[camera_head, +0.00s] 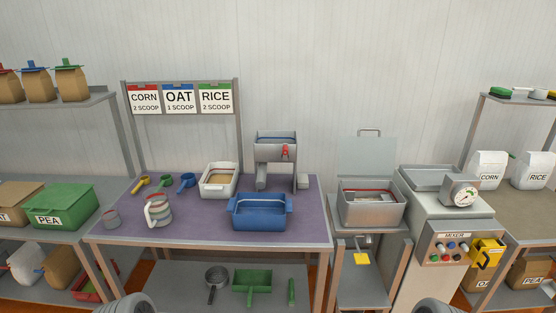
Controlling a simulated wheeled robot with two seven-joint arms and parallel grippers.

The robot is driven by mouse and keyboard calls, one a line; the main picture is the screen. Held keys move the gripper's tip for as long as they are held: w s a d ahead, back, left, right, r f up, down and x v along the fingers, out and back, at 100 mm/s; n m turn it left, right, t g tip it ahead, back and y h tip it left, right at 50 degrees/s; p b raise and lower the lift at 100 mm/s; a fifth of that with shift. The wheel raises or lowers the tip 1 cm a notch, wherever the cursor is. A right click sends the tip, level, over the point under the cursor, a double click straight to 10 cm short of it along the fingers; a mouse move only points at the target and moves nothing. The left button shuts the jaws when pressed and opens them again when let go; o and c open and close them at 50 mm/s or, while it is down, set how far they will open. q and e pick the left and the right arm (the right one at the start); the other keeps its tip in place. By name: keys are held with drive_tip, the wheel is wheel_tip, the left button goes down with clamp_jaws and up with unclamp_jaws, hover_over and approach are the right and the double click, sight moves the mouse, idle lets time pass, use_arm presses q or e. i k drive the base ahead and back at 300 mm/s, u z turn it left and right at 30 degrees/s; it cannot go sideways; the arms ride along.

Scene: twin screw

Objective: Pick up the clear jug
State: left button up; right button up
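The jug (161,211) stands upright on the purple mat at the left of the middle table. It looks pale and see-through, with reddish bands and a white handle on its left side. A small grey cup (112,220) with a reddish band stands left of it, apart from it. Neither gripper is in view; only rounded grey parts, likely of my arms, show at the bottom edge. Nothing is touching the jug.
Yellow, green and blue scoops (187,181) lie behind the jug. A white bin (219,191), a blue tub (260,224) and a metal machine (275,149) stand to its right. The purple mat (200,228) is bare between jug and tub.

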sight(158, 210)
drive_tip(key=k, duration=0.25)
drive_tip(key=u, duration=1.3)
drive_tip(key=i, duration=1)
drive_tip(key=z, duration=0.1)
